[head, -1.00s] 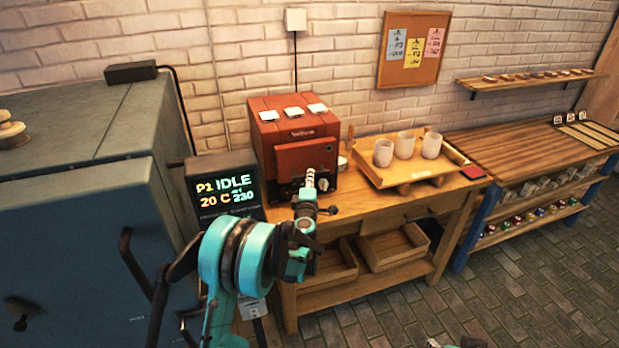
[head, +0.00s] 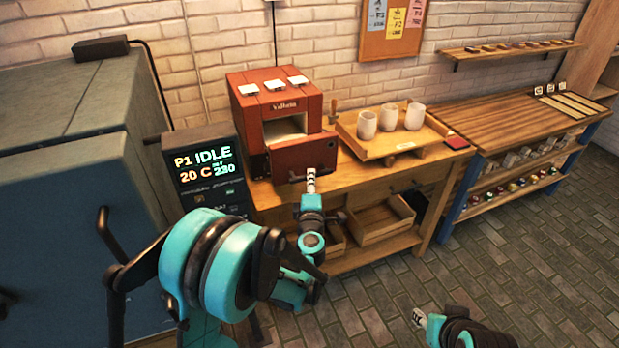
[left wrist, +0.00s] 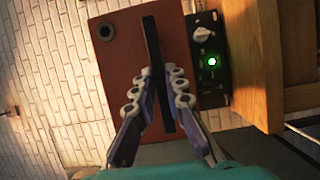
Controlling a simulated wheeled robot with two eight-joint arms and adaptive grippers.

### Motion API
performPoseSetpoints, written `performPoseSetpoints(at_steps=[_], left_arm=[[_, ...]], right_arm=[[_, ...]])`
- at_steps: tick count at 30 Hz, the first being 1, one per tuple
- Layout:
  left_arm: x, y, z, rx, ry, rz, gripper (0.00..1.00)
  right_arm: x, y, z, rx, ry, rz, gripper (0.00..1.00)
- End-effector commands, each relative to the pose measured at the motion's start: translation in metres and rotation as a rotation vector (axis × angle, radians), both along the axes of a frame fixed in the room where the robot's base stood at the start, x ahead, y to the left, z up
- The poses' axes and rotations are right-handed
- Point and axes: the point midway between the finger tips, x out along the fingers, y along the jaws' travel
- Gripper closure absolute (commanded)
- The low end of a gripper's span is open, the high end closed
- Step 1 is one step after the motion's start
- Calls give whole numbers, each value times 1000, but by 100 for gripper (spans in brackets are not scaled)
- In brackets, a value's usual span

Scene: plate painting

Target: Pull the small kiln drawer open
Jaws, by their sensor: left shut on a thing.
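The small red kiln (head: 247,110) stands on the wooden table, with three white tiles on its top. Its drawer front (head: 285,160) stands out from the body, and a pale cavity (head: 285,128) shows behind it. My left gripper (head: 311,180) is at the drawer front. In the left wrist view its fingers (left wrist: 160,85) are shut on the dark bar handle (left wrist: 153,40), one on each side, with the red drawer front (left wrist: 125,55) behind. My right gripper (head: 419,317) is low at the bottom, away from the kiln, too small to judge.
A wooden tray (head: 365,153) with three pale cups stands right of the kiln. A display panel (head: 207,168) reading IDLE and a large blue-grey kiln (head: 60,190) are on the left. A shelved workbench (head: 520,105) is at the right. The brick floor in front is clear.

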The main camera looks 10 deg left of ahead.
Motion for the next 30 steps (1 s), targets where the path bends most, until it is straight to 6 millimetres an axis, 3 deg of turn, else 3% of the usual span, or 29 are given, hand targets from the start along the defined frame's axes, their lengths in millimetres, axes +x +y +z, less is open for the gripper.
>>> performPoseSetpoints(at_steps=[5, 6, 8, 20, 30], left_arm=[[0, 0, 0, -1, 0, 0, 100], [0, 0, 0, -1, 0, 0, 81], [0, 0, 0, -1, 0, 0, 67], [-7, -2, 0, 0, 0, -1, 67], [-74, -16, 0, 0, 0, -3, 67]], right_arm=[[0, 0, 0, 0, 0, 0, 60], [0, 0, 0, 0, 0, 0, 60], [0, 0, 0, 0, 0, 0, 60], [0, 0, 0, 0, 0, 0, 60], [0, 0, 0, 0, 0, 0, 60]])
